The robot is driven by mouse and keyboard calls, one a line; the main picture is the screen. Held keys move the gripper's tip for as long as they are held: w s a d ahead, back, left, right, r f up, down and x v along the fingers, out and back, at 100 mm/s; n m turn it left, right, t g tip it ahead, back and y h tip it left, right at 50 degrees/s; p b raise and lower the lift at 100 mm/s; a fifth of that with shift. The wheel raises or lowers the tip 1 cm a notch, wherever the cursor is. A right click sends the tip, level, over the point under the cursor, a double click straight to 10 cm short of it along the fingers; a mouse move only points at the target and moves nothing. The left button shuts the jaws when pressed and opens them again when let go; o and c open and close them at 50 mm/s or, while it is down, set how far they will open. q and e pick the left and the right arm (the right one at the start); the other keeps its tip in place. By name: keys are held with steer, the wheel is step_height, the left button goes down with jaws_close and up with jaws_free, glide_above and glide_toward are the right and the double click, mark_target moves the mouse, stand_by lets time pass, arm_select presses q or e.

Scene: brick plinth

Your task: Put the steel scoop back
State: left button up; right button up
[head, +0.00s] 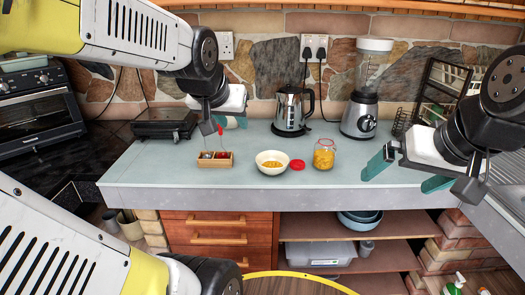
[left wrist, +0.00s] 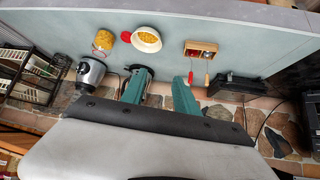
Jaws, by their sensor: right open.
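A small wooden box (head: 214,162) stands on the counter left of the bowl; it also shows in the left wrist view (left wrist: 201,48). Two slim utensils stand in it, one with a red handle (left wrist: 207,80). The other has a pale shaft (left wrist: 190,77); I cannot tell which, if either, is the steel scoop. My left gripper (head: 230,122) is above and behind the box, its teal fingers apart and nothing seen between them; they also show in the left wrist view (left wrist: 160,92). My right gripper (head: 405,175) is open and empty over the counter's right part.
A cream bowl (head: 272,168) of yellow pieces, a red lid (head: 297,165) and a jar (head: 323,157) of yellow contents stand right of the box. A kettle (head: 290,110), a blender (head: 362,115) and a black appliance (head: 164,124) line the back. The front counter strip is clear.

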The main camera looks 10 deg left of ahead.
arm_select(q)
steer(key=s+d+f+m+g+h, duration=0.1)
steer(key=s+d+f+g+h, duration=0.1)
steer(key=s+d, duration=0.5)
steer(key=s+f, duration=0.1)
steer(key=s, duration=0.2)
steer(key=shift+s+g, duration=0.15)
steer(key=shift+g, duration=0.15)
